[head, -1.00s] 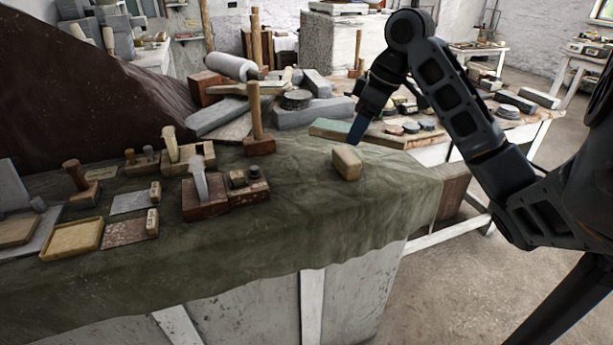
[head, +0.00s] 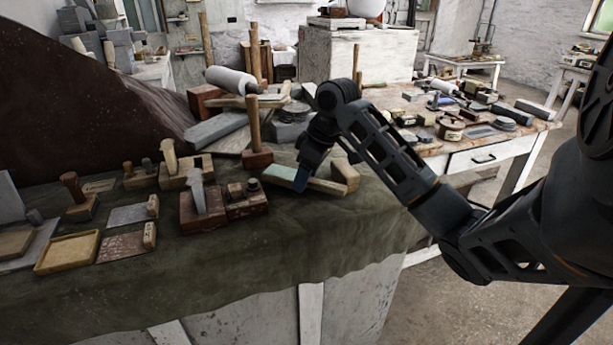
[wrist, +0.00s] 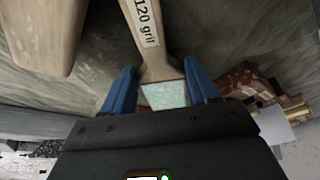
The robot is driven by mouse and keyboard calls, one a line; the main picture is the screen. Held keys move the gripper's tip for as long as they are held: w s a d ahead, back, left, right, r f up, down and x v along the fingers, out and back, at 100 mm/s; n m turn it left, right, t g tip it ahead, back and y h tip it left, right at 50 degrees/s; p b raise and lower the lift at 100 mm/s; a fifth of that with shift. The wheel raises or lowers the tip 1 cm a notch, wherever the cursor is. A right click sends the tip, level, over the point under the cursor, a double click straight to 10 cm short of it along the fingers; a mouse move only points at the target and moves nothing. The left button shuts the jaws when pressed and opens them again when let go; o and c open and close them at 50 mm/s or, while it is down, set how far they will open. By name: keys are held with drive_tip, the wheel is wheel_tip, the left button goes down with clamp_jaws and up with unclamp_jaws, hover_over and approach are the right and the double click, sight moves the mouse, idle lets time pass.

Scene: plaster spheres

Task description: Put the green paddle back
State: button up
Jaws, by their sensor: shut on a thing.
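The green paddle (head: 281,174) has a pale green face and a wooden handle. In the wrist view the handle is marked "120 grit", and the green part (wrist: 165,96) lies between the blue fingers. My gripper (head: 301,182) is shut on the paddle near where the green face meets the handle; its fingers (wrist: 162,88) also show in the wrist view. The paddle is over the cloth-covered table, its handle pointing right toward a wooden block (head: 345,173). I cannot tell whether the paddle touches the cloth.
A mallet with an upright handle (head: 254,125) stands just left of the paddle. Wooden blocks with tools (head: 203,208) stand further left on the green cloth (head: 285,235). The cloth's front area is clear. A second cluttered table (head: 512,150) stands behind right.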

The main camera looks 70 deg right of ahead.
drive_tip(key=shift+f, duration=0.35)
drive_tip(key=shift+f, duration=0.1)
drive_tip(key=o, duration=1.1)
drive_tip(key=v, duration=1.2)
drive_tip(key=shift+p, duration=0.4)
